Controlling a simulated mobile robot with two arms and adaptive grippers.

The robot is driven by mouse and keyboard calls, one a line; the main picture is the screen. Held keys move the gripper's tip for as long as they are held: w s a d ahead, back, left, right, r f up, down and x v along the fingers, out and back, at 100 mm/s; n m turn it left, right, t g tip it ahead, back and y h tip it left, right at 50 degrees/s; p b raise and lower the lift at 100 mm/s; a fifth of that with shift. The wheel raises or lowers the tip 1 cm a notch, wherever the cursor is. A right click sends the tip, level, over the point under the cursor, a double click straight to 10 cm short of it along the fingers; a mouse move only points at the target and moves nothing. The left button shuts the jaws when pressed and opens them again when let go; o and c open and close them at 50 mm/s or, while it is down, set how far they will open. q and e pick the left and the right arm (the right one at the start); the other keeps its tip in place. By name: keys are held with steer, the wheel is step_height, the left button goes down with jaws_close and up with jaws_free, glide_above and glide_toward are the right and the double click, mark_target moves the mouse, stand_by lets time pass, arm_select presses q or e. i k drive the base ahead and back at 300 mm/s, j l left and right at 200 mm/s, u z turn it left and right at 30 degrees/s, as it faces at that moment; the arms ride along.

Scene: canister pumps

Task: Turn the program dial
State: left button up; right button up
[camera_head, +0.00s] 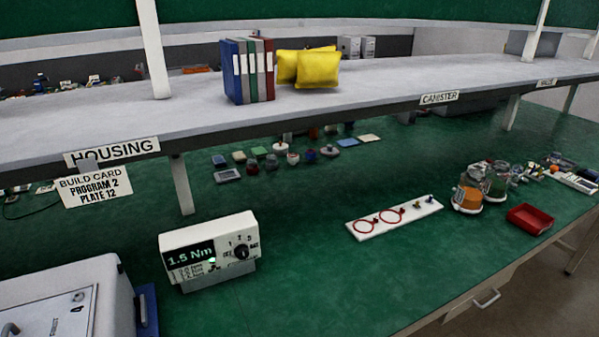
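The program dial (241,252) is a round black knob on the front of a white box-shaped unit (205,229). Position marks, with 1, 2 and 3 among them, curve above the knob; its pointer is too small to read. The unit's dark display (189,254) reads "1.5 Nm". It stands on the green bench top. A build card (95,186) hangs below the HOUSING label and reads "PROGRAM 2, PLATE 12". Neither of my grippers is in view.
A grey-white case (70,295) stands at the lower left. A white tray (394,217) with red rings lies right of the unit. Jars (468,196) and a red bin (530,219) are at the right. A shelf (340,101) overhangs the bench. Green surface around the unit's right is clear.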

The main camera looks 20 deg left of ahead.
mark_target(241, 252)
steer(key=u, duration=1.35)
